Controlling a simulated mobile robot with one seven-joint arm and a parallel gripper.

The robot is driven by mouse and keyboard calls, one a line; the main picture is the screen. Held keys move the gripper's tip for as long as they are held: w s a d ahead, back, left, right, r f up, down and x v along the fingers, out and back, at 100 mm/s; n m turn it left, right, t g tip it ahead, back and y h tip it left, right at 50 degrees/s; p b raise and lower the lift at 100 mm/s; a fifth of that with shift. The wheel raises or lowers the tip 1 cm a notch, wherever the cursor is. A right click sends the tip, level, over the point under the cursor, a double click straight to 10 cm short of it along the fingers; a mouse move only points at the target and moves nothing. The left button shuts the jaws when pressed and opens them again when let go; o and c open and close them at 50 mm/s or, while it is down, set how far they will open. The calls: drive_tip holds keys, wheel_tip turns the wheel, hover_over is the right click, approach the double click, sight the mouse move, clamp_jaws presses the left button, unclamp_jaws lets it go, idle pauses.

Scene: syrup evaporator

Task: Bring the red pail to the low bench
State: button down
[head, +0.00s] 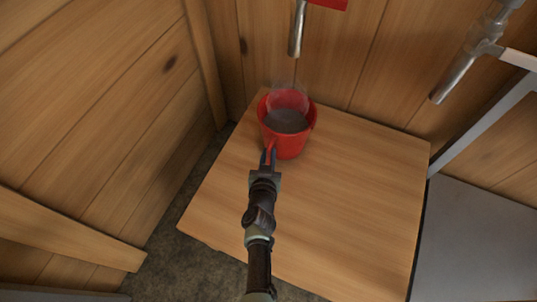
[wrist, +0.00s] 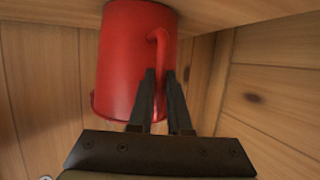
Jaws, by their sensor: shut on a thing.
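The red pail (head: 292,145) stands upright on a square wooden top (head: 340,210), near its back left edge. Dull grey-brown liquid fills much of it, and pale steam shows over it. My gripper (head: 268,158) reaches in from the front and is shut on the pail's handle. The wrist view is upside down: the pail (wrist: 125,60) meets the wooden surface at the top, and its handle runs down between the fingers (wrist: 162,78). The grip point is partly hidden by the fingers. I cannot tell whether this wooden top is the low bench.
A metal spout (head: 298,28) with a red part hangs just behind and above the pail. Another metal pipe (head: 460,75) juts out at upper right. Plank walls close the back and left. A grey panel (head: 475,240) stands right. The front and right of the top are clear.

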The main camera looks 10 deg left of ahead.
drive_tip(key=s+p, duration=0.3)
drive_tip(key=s, duration=2.4)
drive_tip(key=shift+p, duration=0.3)
idle(2.2)
idle(0.3)
drive_tip(key=shift+s+d, duration=0.15)
drive_tip(key=shift+d, duration=0.55)
drive_tip(key=c, duration=0.8)
unclamp_jaws()
